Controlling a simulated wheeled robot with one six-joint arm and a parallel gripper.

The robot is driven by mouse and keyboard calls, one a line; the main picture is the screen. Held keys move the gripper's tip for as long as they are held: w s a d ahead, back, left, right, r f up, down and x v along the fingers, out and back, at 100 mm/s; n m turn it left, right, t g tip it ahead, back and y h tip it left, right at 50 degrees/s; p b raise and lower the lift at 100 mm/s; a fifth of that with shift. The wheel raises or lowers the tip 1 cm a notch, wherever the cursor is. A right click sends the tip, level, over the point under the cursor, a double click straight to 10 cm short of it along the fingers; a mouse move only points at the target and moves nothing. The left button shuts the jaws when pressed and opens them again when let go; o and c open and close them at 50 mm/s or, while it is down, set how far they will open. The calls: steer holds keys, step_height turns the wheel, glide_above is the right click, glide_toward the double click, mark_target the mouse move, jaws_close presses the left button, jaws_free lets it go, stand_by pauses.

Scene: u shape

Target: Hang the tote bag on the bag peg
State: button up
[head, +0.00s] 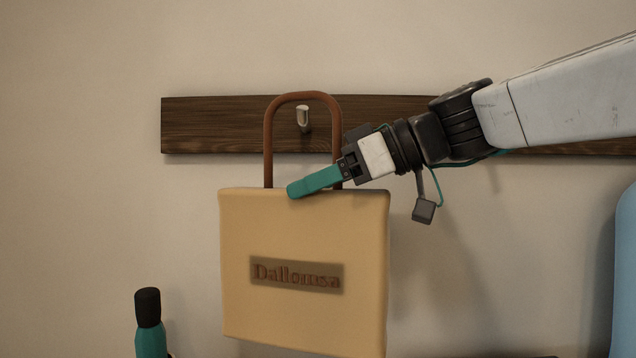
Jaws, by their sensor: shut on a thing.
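The tote bag (303,225) is tan with a brown looped handle (268,140) and a dark label reading roughly "Dallomsa". It hangs nearly upright, slightly tilted, in front of the wall board. The bag peg (303,118) is a small metal hook on the dark wooden board (215,125). In the head view the peg shows through the handle's opening, below the top of the loop. Whether the loop is around the peg or only in front of it, I cannot tell. My gripper (314,182), with teal fingers, is shut on the bag at its top edge, near the handle's right side.
A teal bottle with a black cap (149,322) stands at the lower left. A light blue object (624,270) is partly in view at the right edge. The wall left of the bag is clear. The board runs on to the right behind my arm.

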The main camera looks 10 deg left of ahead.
steer(key=shift+w+a, duration=0.2)
steer(key=shift+w, duration=0.55)
steer(key=shift+w+a, duration=0.15)
steer(key=shift+w, duration=0.55)
steer(key=shift+w+a+f, duration=0.1)
steer(key=shift+w+f, duration=0.4)
steer(key=shift+w, duration=0.1)
steer(key=o, duration=1.8)
steer(key=shift+f, duration=0.1)
